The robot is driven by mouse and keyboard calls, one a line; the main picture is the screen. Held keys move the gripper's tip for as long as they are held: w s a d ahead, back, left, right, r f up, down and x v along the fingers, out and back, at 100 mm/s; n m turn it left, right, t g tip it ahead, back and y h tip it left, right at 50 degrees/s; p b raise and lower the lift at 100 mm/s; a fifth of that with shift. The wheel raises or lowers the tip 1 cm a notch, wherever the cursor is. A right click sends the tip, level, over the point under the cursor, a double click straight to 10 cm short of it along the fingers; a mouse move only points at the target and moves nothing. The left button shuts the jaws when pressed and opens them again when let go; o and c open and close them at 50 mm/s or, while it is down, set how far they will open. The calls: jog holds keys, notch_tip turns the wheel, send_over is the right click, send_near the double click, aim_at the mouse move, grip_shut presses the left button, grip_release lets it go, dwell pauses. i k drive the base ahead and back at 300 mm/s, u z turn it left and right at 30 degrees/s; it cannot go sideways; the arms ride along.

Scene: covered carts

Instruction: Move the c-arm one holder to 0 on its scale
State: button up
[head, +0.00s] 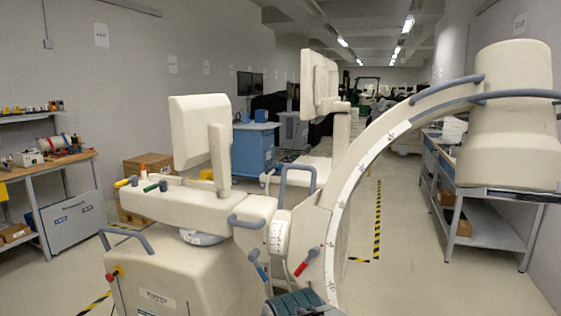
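The c-arm one is a cream machine with a wheeled-looking body (180,270) at the lower left and a large curved arc (375,150) rising to the right. The arc carries a white scale strip (347,190) whose numbers are too small to read. The holder (305,225) grips the arc at the centre, beside a drum with a small white scale (278,236); its reading cannot be told. A blue lever (258,265) and a red lever (307,262) stick out below. No gripper of mine can be made out.
A dark teal ribbed part (296,303) shows at the bottom edge; I cannot tell what it is. A workbench (50,165) stands left, a metal cart (485,230) right and a blue cabinet (253,150) behind. Grey floor (405,275) is clear at the right.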

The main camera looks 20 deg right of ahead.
aim_at(292, 234)
jog(key=z, duration=0.2)
jog(key=i, duration=0.85)
